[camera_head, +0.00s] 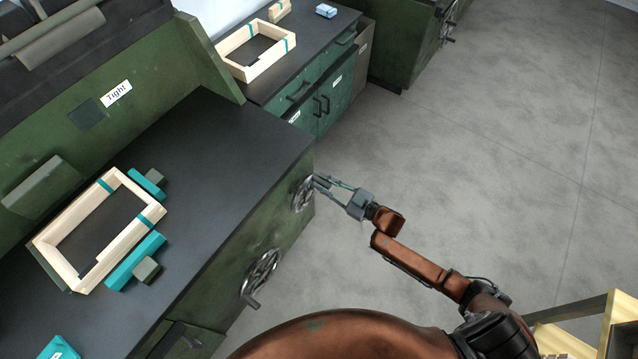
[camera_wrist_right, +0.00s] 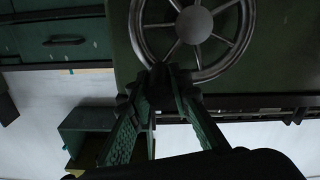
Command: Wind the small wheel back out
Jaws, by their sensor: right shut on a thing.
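The small wheel (camera_head: 300,200) is a grey spoked handwheel on the side of the green bench, near its far corner. My right gripper (camera_head: 319,183) reaches it from the right and is shut on it. In the right wrist view, the wheel (camera_wrist_right: 194,25) shows its hub, spokes and rim, and the gripper (camera_wrist_right: 162,80) meets it at the lower rim. The exact part held is hidden between the dark fingertips. My left gripper is not in view.
A larger handwheel (camera_head: 262,272) with a handle sits nearer on the same bench side. On the dark benchtop (camera_head: 215,150), a wooden frame (camera_head: 136,236) lies between teal blocks (camera_head: 135,262). Another bench (camera_head: 300,75) stands behind. Open grey floor (camera_head: 500,150) lies to the right.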

